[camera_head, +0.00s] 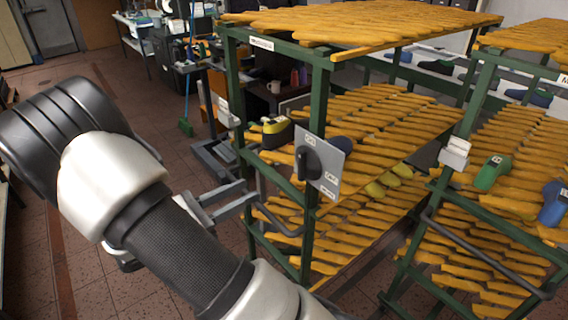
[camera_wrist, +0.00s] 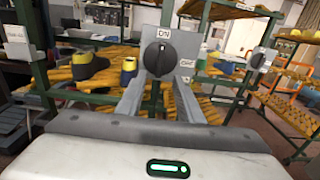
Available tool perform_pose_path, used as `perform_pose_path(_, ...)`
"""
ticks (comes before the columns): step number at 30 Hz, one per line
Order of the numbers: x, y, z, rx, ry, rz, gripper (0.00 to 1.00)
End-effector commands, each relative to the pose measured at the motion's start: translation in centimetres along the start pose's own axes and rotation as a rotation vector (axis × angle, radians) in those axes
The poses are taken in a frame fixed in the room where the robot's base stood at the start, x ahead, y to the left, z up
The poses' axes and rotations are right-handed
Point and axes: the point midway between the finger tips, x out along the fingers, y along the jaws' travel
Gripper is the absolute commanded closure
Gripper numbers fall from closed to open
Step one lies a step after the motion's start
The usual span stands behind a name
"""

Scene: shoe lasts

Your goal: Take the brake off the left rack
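The left rack (camera_head: 235,95) is a green frame with shelves of yellow slats. A grey brake plate (camera_head: 331,160) with a black knob (camera_head: 308,163) is mounted on its near post. In the wrist view, the knob (camera_wrist: 159,57) is centred, with an ON label above it and an OFF label to its right. Its grip ridge looks upright, towards ON. My gripper (camera_head: 251,192) is open and empty, left of and below the plate in the head view. In the wrist view its fingers (camera_wrist: 161,84) spread either side below the knob, seemingly short of it.
A grey bent handle (camera_head: 275,215) juts from the left rack below the plate. Coloured shoe lasts (camera_head: 277,132) sit on its shelves. A second green rack (camera_head: 470,115) stands close on the right. Open tiled floor (camera_head: 95,235) lies left of the rack.

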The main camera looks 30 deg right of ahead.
Motion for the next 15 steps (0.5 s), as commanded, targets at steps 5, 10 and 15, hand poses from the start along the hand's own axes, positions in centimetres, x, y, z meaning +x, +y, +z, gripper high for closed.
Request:
perform_pose_path(5,3.6,-0.2,0.1,-0.001,0.001,-0.006,0.66)
perform_pose_path(10,7.4,-0.3,0.1,-0.002,0.002,-0.007,0.66)
perform_pose_path(15,11.1,-0.2,0.1,-0.001,0.002,-0.006,0.66)
